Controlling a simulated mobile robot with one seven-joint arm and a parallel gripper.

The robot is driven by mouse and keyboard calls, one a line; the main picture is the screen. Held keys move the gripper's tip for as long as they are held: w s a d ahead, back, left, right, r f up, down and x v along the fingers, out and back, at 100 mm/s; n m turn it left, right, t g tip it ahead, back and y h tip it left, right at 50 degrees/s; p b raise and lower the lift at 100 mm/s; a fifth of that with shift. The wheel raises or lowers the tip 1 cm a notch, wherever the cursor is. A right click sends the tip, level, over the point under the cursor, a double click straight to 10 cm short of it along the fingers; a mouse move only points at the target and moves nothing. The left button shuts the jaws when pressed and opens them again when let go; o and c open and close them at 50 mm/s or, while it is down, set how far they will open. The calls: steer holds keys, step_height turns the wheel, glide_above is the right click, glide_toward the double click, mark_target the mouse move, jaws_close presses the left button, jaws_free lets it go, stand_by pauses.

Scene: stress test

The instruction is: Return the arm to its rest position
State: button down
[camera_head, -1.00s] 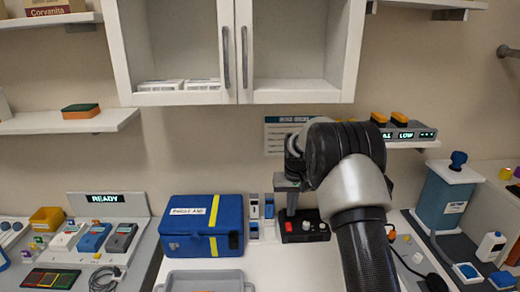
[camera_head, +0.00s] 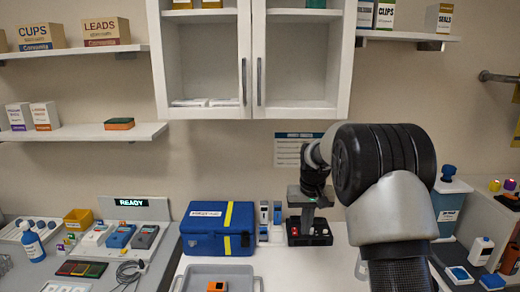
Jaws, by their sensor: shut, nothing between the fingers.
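My arm rises from the lower right of the head view, with its large black joint and grey link bent toward the wall. Its far end reaches left and points down. My gripper (camera_head: 308,212) is small at that end, in front of the wall and above or just behind a black box with red buttons (camera_head: 320,238). I cannot tell whether it touches the box. The gripper is shut and holds nothing that I can see. The fingertips are hard to make out.
A blue first-aid case (camera_head: 205,240) stands left of the gripper, with small white-and-dark devices (camera_head: 264,218) between. A grey tray (camera_head: 190,280) holds an orange item (camera_head: 217,286). A blue container (camera_head: 447,210) is partly hidden behind my arm.

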steer(key=s+r+t, duration=0.2)
steer(key=s+r, duration=1.5)
steer(key=s, duration=0.2)
steer(key=s+t+p, duration=0.1)
steer(key=s, duration=1.7)
steer(key=shift+s+f, duration=0.3)
steer(key=shift+f, duration=0.05)
